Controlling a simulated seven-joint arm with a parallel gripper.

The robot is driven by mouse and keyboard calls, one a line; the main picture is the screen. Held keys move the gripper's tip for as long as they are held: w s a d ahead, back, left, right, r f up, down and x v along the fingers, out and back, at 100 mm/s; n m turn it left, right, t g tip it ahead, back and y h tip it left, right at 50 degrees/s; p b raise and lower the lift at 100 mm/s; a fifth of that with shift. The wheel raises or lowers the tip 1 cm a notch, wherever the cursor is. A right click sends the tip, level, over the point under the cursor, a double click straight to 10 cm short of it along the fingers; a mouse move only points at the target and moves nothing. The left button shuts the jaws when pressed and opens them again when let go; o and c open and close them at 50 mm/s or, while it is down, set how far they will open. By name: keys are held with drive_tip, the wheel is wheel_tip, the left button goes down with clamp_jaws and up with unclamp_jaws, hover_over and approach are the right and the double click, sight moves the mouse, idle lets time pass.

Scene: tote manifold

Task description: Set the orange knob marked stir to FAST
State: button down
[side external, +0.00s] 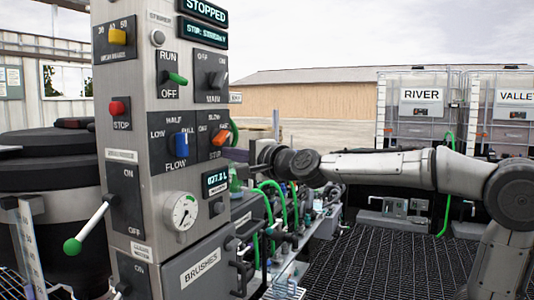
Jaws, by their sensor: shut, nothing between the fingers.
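The orange knob (221,138) sits on the right side of the grey control panel, above the word STIR.
A blue FLOW knob (181,144) is left of the orange one. A green RUN/OFF switch (176,78) and a MAIN switch (216,79) are above. A small display (215,181) and gauge (182,212) are below. Green hoses (272,199) stand behind the panel.

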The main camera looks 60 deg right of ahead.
drive_tip(key=shift+d+f, duration=0.7)
drive_tip(key=shift+f, duration=0.35)
drive_tip(key=s+a+r, duration=0.1)
drive_tip(key=s+r, duration=0.2)
drive_tip(key=s, duration=0.6)
drive_tip(key=shift+s+a, duration=0.2)
drive_tip(key=shift+a, duration=0.15)
drive_tip(key=shift+f, duration=0.1)
drive_tip(key=s+a+f+n+g+y, duration=0.2)
drive_tip(key=a+f+n+g+y, duration=0.3)
drive_tip(key=a+f+n, duration=0.6)
drive_tip(key=s+f+n+g, duration=0.6)
drive_tip(key=s+f+n, duration=0.5)
drive_tip(key=f, duration=0.5)
drive_tip(key=shift+s+a+f+y, duration=0.15)
drive_tip(key=shift+s+y, duration=0.1)
drive_tip(key=shift+y, duration=0.15)
